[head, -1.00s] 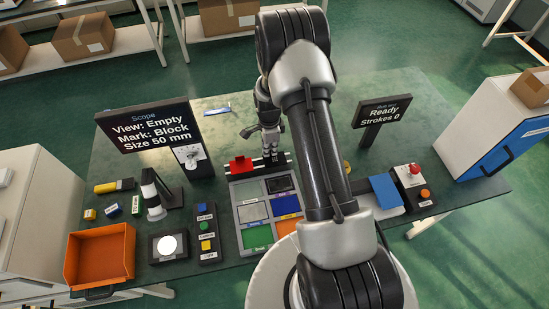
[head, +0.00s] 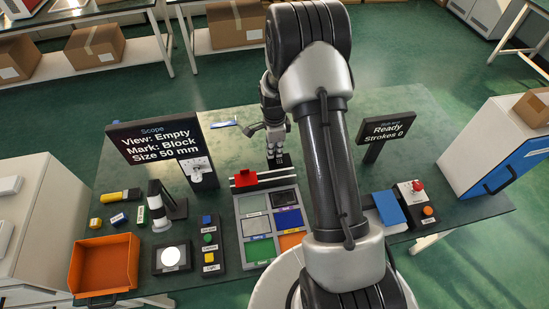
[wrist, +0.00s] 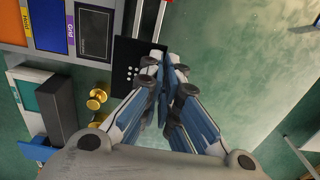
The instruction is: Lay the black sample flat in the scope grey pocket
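My gripper (head: 276,150) is above the table, just behind the rail at the back of the pocket tray. In the wrist view its fingers (wrist: 165,72) are closed together at the edge of a thin black plate with white dots, the black sample (wrist: 128,62). The sample also shows below the fingers in the head view (head: 279,161), apart from the tray. The pocket tray (head: 240,232) has coloured pockets. A grey pocket (head: 252,202) is at its back left, and a lighter grey one (head: 256,225) lies in front of it. Their labels are too small to read.
A red block (head: 244,178) sits on the rail. The Scope sign (head: 155,140) stands left, reading View: Empty. A second sign (head: 388,128) stands right. An orange bin (head: 104,264) is at front left. The table behind the gripper is mostly clear. Brass knobs (wrist: 97,98) show in the wrist view.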

